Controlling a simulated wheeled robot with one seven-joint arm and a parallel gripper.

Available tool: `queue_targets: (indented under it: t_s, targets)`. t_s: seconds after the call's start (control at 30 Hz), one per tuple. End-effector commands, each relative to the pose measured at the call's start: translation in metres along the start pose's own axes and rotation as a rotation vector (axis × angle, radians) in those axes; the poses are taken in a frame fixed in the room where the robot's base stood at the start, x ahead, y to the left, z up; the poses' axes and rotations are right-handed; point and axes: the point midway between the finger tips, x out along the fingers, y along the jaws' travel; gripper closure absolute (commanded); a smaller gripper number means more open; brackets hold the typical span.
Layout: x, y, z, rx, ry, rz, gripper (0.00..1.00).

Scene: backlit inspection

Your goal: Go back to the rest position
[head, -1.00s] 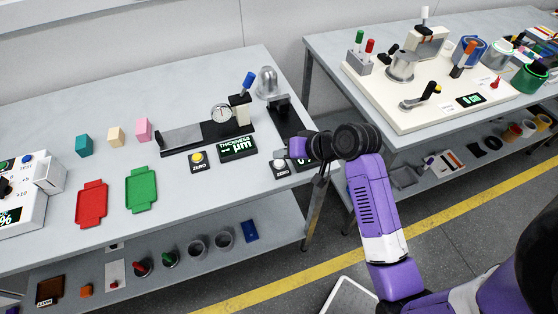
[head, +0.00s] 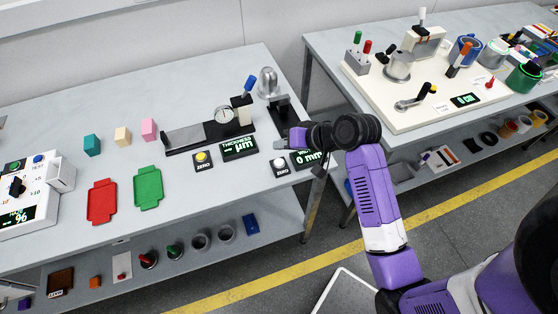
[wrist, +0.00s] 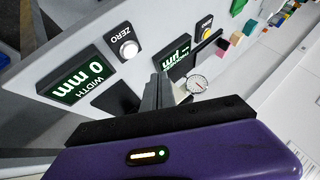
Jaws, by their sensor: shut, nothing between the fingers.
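My gripper (head: 284,135) is at the end of my purple arm, above the right end of the left bench. Its fingers are together and empty, and they also show in the wrist view (wrist: 157,92). Below it are the width display (head: 307,159), reading 0 mm, and a white ZERO button (head: 279,164). In the wrist view the width display (wrist: 76,84) and ZERO button (wrist: 128,48) lie left of the fingers, apart from them.
The thickness gauge (head: 224,115), its display (head: 239,147) and a dark stand (head: 283,110) are close by. Red (head: 102,202) and green (head: 148,188) trays and several coloured blocks are farther left. A second bench (head: 330,48) stands right across a gap.

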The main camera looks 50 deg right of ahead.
Motion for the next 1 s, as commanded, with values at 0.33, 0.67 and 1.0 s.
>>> queue_targets:
  t_s: [0.33,0.67,1.0]
  targets:
    - [0.0,0.0,0.0,0.0,0.0,0.0,1.0]
    - [-0.005,-0.001,-0.036,-0.029,0.144,0.007,1.0]
    - [-0.044,-0.009,-0.046,-0.234,0.544,0.072,1.0]
